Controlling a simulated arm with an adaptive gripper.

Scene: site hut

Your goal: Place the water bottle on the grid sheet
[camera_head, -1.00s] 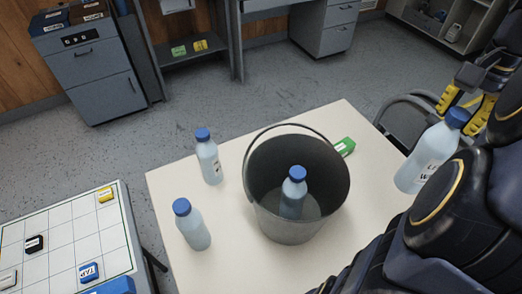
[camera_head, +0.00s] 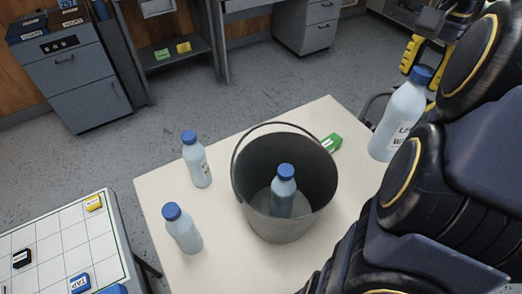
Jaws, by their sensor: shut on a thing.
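My gripper (camera_head: 422,72), with yellow and black fingers, is at the upper right, partly hidden by my arm. It is shut on a water bottle (camera_head: 398,120), pale blue with a blue cap and a partly readable label. The bottle hangs slightly tilted in the air, beyond the right edge of the cream table. The grid sheet (camera_head: 48,242), white with thin dark lines, lies on a separate table at the lower left, far from my gripper. Its left and lower parts are cut off by the frame.
A grey bucket (camera_head: 250,205) holding a similar bottle (camera_head: 283,195) stands on the cream table (camera_head: 215,265). Two more bottles (camera_head: 197,165) (camera_head: 184,232) stand left of it. A green block (camera_head: 331,142) lies behind. Yellow (camera_head: 93,203), black (camera_head: 21,258) and blue (camera_head: 79,283) blocks occupy the sheet.

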